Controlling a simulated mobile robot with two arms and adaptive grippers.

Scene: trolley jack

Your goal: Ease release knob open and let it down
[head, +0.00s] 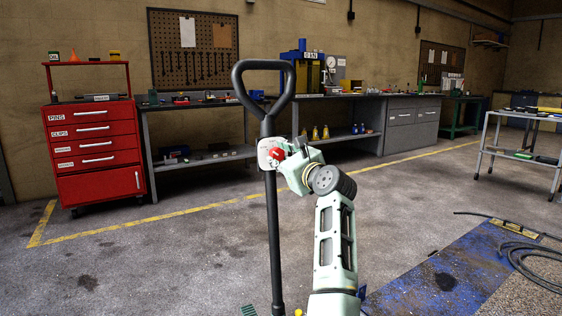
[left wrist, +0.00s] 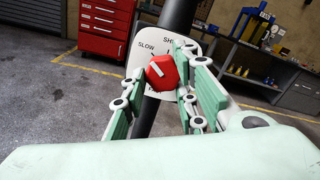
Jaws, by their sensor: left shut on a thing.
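The black jack handle (head: 272,230) stands upright with a loop grip at its top. A white dial plate (head: 264,146) is fixed on its shaft below the loop. The red release knob (head: 277,152) sits on this plate; it also shows in the left wrist view (left wrist: 162,73). A white mark on the knob points up and left, roughly towards SLOW. The SHUT label is partly covered by a finger, and a lower label is mostly hidden. My left gripper (left wrist: 160,78) is shut on the knob, fingers on either side. My right gripper is not in view.
A red tool cabinet (head: 100,150) and a grey workbench (head: 200,160) stand along the back wall. A light trolley table (head: 520,155) is at the right. A hose (head: 525,260) lies on the floor at right. Open floor surrounds the handle.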

